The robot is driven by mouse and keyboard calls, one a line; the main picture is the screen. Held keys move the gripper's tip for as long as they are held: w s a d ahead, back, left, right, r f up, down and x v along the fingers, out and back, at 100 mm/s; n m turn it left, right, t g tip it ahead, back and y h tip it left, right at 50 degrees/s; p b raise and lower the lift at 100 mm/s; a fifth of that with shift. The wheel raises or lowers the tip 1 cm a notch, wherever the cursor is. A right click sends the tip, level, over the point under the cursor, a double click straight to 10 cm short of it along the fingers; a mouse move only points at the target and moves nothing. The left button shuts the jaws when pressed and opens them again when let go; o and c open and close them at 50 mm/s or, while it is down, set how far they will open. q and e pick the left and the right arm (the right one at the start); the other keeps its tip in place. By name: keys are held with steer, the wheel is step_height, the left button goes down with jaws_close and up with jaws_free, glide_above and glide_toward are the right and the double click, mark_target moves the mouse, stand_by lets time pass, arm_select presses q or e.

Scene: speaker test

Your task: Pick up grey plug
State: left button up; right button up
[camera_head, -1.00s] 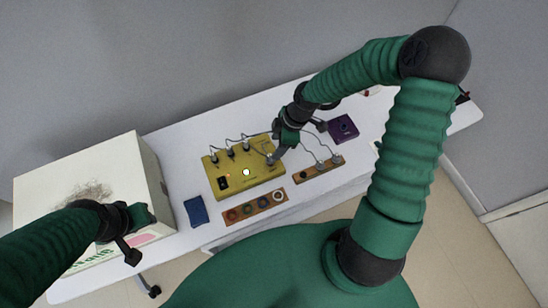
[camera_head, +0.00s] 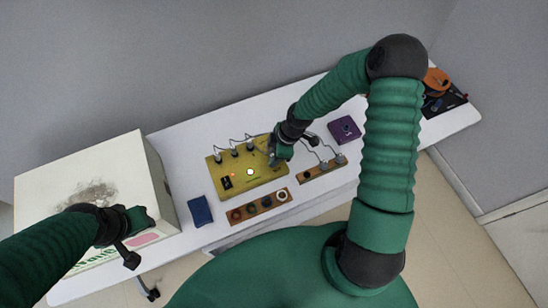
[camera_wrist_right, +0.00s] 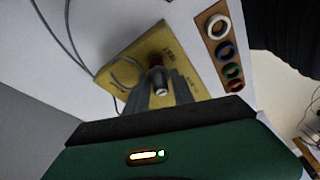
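The yellow box (camera_head: 240,184) stands mid-table, with several grey plugs along its back edge, one of them here (camera_head: 234,152). Two more grey plugs (camera_head: 340,158) stand on a brown strip to its right. My right gripper (camera_head: 273,160) is at the yellow box's right end. In the right wrist view its fingers (camera_wrist_right: 163,92) lie on both sides of a dark plug-like piece (camera_wrist_right: 156,62) with a reddish band, over the yellow box. Whether they press on it is unclear. My left gripper (camera_head: 131,258) is by the white box, away from the plugs.
A strip with coloured rings (camera_head: 259,207) lies in front of the yellow box, and a blue cloth-like piece (camera_head: 200,211) to its left. A purple box (camera_head: 344,129) stands right. Orange and black items (camera_head: 436,82) are at the far right. The white box (camera_head: 160,195) fills the left end.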

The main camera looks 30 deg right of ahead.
mark_target(271, 155)
steer(key=shift+a, duration=0.3)
jaws_close()
steer(key=shift+d, duration=0.6)
steer(key=shift+w+a+r, duration=0.15)
steer(key=shift+a+r, duration=0.05)
steer(key=shift+r, duration=0.3)
step_height(271, 155, up, 2)
steer(key=shift+r, duration=0.2)
arm_select(q)
steer(key=shift+r+p, duration=0.45)
arm_select(e)
steer(key=s+d, duration=0.3)
steer(key=s, duration=0.4)
steer(key=s+d+r, duration=0.1)
steer(key=s+d, duration=0.2)
steer(key=s, duration=0.5)
steer(key=shift+r, duration=0.25)
steer(key=shift+d, duration=0.1)
